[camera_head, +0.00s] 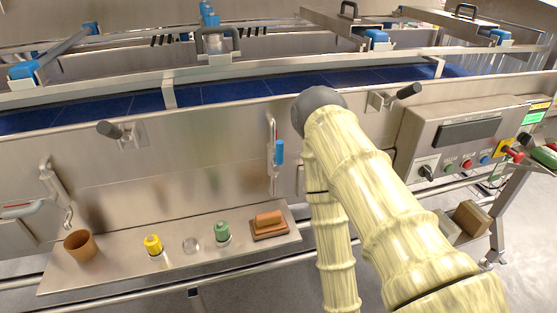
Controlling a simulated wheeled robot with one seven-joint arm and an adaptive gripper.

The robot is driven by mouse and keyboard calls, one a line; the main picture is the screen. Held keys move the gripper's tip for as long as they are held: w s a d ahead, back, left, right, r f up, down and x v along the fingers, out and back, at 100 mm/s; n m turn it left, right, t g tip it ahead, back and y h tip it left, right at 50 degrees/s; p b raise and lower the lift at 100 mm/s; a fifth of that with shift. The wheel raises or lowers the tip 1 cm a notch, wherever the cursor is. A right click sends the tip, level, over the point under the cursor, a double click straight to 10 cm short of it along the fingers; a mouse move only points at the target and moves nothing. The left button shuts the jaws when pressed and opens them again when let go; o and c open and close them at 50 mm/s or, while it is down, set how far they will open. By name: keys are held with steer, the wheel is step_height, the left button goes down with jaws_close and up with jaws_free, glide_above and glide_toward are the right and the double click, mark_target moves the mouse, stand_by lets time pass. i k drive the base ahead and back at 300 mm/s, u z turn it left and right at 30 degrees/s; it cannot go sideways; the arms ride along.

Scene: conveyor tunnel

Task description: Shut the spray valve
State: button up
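A valve with a blue lever (279,152) is on a thin vertical pipe (273,178) on the front steel wall, just left of my arm. The blue lever hangs downward, roughly along the pipe. At the far left is a bent steel pipe (54,183), with a red-and-grey handle (20,208) beside it. No label shows which fitting is the spray valve. My arm, in a pale yellow sleeve, rises from the lower right to a dark joint and folds back down. My gripper is not visible, and nothing is seen touching the blue lever.
A control box (470,140) is right of my arm. Black-gripped handles (117,131) (408,91) protrude.

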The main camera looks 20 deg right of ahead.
mark_target(278, 155)
steer(key=z, duration=0.95)
steer(key=k, duration=0.6)
steer(key=u, duration=0.35)
